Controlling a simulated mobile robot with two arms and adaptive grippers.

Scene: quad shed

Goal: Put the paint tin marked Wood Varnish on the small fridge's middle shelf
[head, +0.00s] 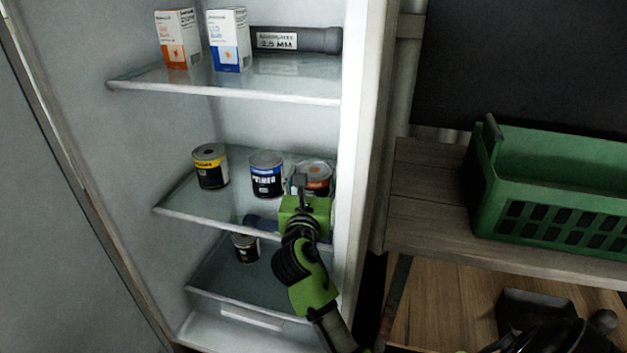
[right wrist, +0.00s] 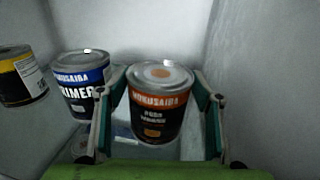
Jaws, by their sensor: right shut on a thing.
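The paint tin with an orange band (head: 318,184) is at the right end of the small fridge's middle shelf (head: 225,207). In the right wrist view the tin (right wrist: 160,103) stands upright, its small lettering looking like Wood Varnish. My right gripper (head: 304,188) reaches in from the front and is shut on this tin, one finger on each side. The gripper hides the tin's lower part in the head view; I cannot tell whether its base touches the shelf. A blue-banded Primer tin (head: 267,174) is just left of it. My left gripper is not in view.
A yellow-banded tin (head: 210,166) stands further left on the middle shelf. Two boxes (head: 178,40) (head: 229,40) and a dark tube (head: 296,40) occupy the top shelf. A small tin (head: 245,249) is lower down. A green crate (head: 560,190) sits right of the fridge.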

